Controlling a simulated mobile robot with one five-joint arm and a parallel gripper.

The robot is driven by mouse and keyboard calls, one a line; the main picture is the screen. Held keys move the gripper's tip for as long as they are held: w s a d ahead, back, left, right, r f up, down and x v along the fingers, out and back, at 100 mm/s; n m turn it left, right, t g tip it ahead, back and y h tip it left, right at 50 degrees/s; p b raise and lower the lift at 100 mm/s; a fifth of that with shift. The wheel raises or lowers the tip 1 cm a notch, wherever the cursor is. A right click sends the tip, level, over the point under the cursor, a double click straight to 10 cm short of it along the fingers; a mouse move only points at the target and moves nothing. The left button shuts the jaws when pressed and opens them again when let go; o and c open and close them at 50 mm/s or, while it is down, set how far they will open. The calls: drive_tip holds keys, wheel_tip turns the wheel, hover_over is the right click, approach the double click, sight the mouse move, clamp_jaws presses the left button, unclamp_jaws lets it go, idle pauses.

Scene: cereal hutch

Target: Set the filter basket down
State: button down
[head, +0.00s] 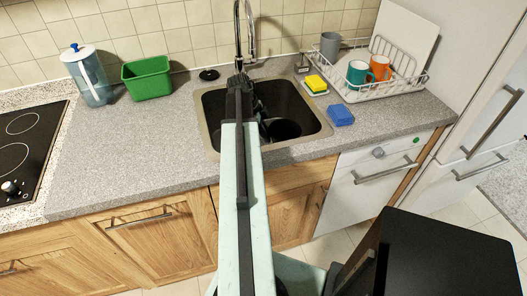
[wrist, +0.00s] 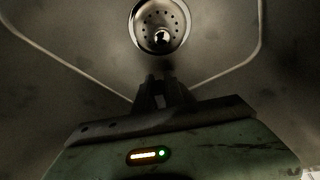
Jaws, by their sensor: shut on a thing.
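The filter basket (wrist: 152,14) shows at the top of the wrist view as a round metal strainer with small holes and a bright central knob. My gripper (wrist: 161,80) is shut, with its dark fingers pointing at the basket. The exact contact between fingers and basket is too dark to make out. In the head view my gripper (head: 258,112) reaches down into the sink (head: 212,112). The basket cannot be made out there behind my arm.
A black plug (head: 209,75) lies behind the sink. A green tub (head: 147,78) and a clear jug (head: 92,80) stand left. A blue sponge (head: 341,115), a yellow sponge (head: 316,83) and a dish rack (head: 385,92) are right. The left counter (head: 125,140) is clear.

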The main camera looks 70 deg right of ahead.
wheel_tip(320, 180, down, 5)
drive_tip(key=b, duration=0.3)
drive_tip(key=shift+r+b, duration=0.1)
drive_tip(key=shift+b, duration=0.25)
drive_tip(key=shift+r, duration=0.25)
drive_tip(key=shift+f, duration=0.2)
drive_tip(key=c, duration=1.4)
unclamp_jaws()
drive_tip(key=shift+r, duration=0.1)
drive_tip(key=p+v, duration=1.1)
drive_tip(key=v, duration=0.1)
drive_tip(key=shift+p, duration=0.3)
